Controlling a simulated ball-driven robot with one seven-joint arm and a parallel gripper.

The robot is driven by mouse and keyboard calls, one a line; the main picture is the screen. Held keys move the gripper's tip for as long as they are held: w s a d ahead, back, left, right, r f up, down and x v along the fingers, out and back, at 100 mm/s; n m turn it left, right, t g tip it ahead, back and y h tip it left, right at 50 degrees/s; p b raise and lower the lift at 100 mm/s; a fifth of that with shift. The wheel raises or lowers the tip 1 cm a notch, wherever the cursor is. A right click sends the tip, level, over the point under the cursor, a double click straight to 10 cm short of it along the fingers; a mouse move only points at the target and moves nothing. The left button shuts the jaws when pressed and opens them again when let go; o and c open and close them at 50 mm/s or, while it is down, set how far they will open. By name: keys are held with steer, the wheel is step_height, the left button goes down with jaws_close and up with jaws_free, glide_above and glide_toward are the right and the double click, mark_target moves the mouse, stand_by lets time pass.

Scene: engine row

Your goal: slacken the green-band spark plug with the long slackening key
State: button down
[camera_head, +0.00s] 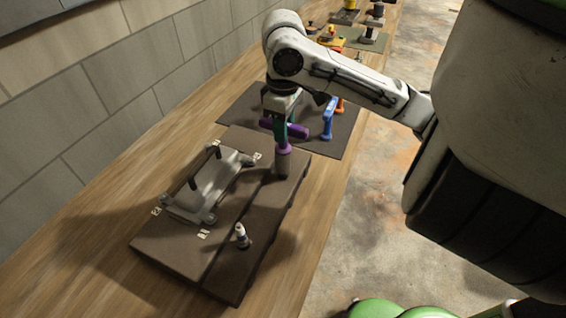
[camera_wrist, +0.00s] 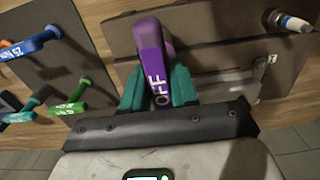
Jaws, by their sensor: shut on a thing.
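A purple key (camera_head: 298,131) with a T-shaped handle is upright over the right part of the dark block (camera_head: 165,245). My gripper (camera_head: 280,122) is shut on its handle. In the wrist view, my teal jaws (camera_wrist: 158,90) are on both sides of the purple handle (camera_wrist: 147,35), which bears the letters "OFF". The key's dark lower end (camera_head: 282,165) reaches down to the block; whether it is seated on a plug there I cannot tell. A white spark plug with a blue band (camera_head: 241,236) stands nearer in the block. No green-band plug shows; the key may hide it.
A grey metal cover (camera_head: 205,187) with two dark handles sits on the block's left. A dark mat (camera_head: 240,105) behind holds a blue key (camera_head: 328,120) and an orange one (camera_head: 339,105). The wall bounds the bench on the left.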

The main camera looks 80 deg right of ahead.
steer(key=n+b, duration=0.1)
steer(key=n, duration=0.2)
steer(key=shift+f+n, duration=0.1)
steer(key=shift+n, duration=0.2)
steer(key=n+b, duration=0.2)
steer(key=n, duration=0.2)
steer(key=shift+n, duration=0.4)
steer(key=n+b, duration=0.1)
steer(key=n, duration=0.3)
steer(key=shift+n+b, duration=0.3)
steer(key=n+b, duration=0.1)
steer(key=n, duration=0.3)
